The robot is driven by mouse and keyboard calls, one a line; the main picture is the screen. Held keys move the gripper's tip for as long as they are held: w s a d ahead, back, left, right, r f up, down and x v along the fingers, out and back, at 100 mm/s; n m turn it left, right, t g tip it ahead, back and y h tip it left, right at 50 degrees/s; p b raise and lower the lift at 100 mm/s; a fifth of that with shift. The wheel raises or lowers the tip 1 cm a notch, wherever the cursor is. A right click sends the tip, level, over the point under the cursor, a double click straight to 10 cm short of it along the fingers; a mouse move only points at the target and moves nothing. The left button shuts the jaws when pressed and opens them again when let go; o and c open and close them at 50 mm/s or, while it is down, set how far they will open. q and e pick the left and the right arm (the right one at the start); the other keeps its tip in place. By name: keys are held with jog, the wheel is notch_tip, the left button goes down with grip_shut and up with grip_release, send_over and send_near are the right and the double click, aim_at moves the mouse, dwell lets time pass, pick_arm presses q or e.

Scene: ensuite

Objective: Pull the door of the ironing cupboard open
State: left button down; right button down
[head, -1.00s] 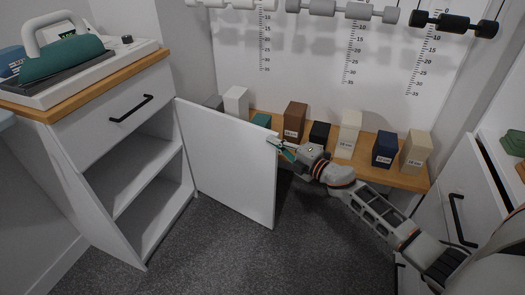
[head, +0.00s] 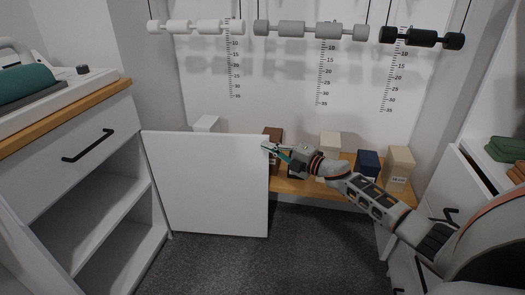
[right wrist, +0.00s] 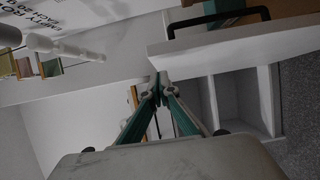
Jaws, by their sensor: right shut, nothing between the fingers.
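The ironing cupboard (head: 118,202) stands at the left in the head view, with a drawer above and open shelves below. Its white door (head: 205,190) stands open, swung out to the right of the shelves with its broad face toward me. My right gripper (head: 268,148) is shut and empty at the top of the door's free right edge; whether it touches is hard to tell. The right wrist view shows the closed fingers (right wrist: 158,82) meeting in front of the cupboard's shelves (right wrist: 240,100). My left gripper is not in view.
Boxes such as a navy one (head: 367,164) stand on a wooden bench (head: 320,188) behind my right arm. Rollers (head: 310,29) hang above. Another cabinet (head: 440,205) stands at the right. Grey carpet (head: 300,245) in front is clear.

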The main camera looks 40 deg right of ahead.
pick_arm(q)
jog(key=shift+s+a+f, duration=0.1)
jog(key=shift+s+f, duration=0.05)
pick_arm(e)
notch_tip(320, 180, up, 10)
dwell(0.7)
